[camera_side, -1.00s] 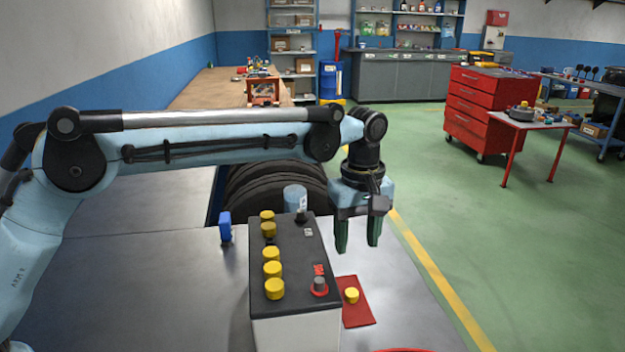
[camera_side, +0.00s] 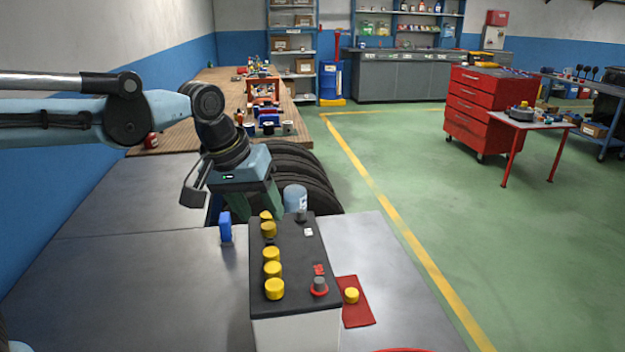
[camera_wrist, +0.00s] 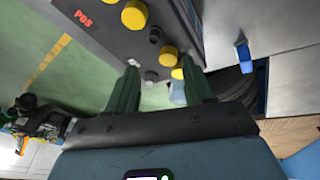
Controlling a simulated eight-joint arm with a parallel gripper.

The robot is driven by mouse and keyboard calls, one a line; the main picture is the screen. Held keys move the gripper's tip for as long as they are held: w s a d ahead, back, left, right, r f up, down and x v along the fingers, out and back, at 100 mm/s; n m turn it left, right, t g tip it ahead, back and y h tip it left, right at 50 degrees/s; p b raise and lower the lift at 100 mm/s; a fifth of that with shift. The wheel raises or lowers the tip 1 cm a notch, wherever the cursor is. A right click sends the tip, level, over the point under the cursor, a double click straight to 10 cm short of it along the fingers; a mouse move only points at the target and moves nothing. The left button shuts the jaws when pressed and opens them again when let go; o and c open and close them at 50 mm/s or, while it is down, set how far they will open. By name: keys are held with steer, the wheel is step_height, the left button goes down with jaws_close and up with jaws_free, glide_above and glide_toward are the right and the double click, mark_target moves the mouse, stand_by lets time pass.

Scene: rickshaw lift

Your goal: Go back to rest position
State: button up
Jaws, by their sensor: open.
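My gripper (camera_side: 256,204) is open and empty in the side view. It hangs tilted, behind the far left end of the black-topped battery (camera_side: 292,262). In the wrist view both green fingers of my gripper (camera_wrist: 162,88) stand apart, with the battery (camera_wrist: 110,28) beyond them. The battery has a row of yellow caps (camera_side: 271,254) and a red-ringed terminal (camera_side: 318,287). Part of the fingertips is hidden in the side view.
A yellow cap (camera_side: 351,295) lies on a red mat (camera_side: 357,315) right of the battery. A blue clamp-like item (camera_side: 225,228) and a light blue cylinder (camera_side: 295,197) stand nearby. Stacked tyres (camera_side: 305,172) are behind. The bench (camera_side: 130,285) at left is clear.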

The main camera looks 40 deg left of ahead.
steer(key=s+a+f+m+t, duration=0.3)
steer(key=s+a+f+m, duration=0.1)
steer(key=s, duration=0.5)
steer(key=shift+s+a+f+y, duration=0.35)
steer(key=shift+a+f, duration=0.3)
steer(key=shift+a, duration=0.55)
